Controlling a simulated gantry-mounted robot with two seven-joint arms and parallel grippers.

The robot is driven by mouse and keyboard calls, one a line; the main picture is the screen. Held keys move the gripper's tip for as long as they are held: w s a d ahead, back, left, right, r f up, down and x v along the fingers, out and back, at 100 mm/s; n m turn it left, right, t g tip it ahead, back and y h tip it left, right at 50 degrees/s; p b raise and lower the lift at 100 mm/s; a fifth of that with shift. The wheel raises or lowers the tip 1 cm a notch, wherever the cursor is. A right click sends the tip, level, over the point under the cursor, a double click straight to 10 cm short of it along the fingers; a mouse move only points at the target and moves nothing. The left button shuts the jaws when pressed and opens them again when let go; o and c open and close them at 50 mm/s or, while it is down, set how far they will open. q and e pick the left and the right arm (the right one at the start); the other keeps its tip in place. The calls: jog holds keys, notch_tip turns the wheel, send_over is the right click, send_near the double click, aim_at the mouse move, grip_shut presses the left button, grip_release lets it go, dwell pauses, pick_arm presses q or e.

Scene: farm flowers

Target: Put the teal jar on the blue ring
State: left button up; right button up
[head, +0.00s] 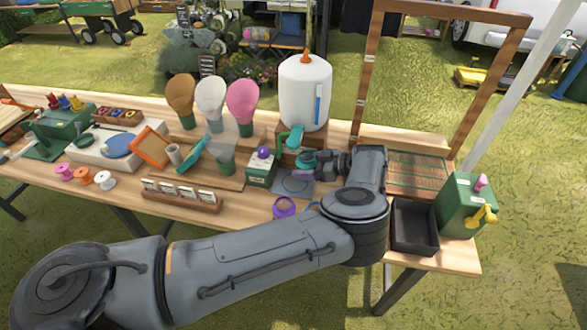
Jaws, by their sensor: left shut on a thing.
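The teal jar (305,158) is near the middle of the wooden table, in front of the white tank. My left gripper (319,164) reaches it from the right and is shut on it. The gripper hides part of the jar, and I cannot tell whether the jar touches what is under it. A bit of blue rim, perhaps the blue ring (312,206), shows on the table beside my forearm, which hides the rest. My right gripper is not in view.
A purple ring (285,206) lies near the front edge. A white tank (305,92) with a teal tap stands behind. A green box (262,168), a grey mat (293,183) and a black tray (414,226) are nearby. A tall wooden frame (365,75) stands at the right.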

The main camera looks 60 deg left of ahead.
pick_arm(q)
jog(key=x, duration=0.2)
jog(key=f+x, duration=0.1)
jog(key=x, duration=0.1)
jog(key=shift+s+a+f, duration=0.1)
jog(key=shift+s+a, duration=0.05)
jog(key=shift+f+b, duration=0.15)
jog(key=shift+b, duration=0.15)
jog(key=shift+f+b, duration=0.35)
jog(key=shift+f, duration=0.15)
jog(key=o, duration=0.9)
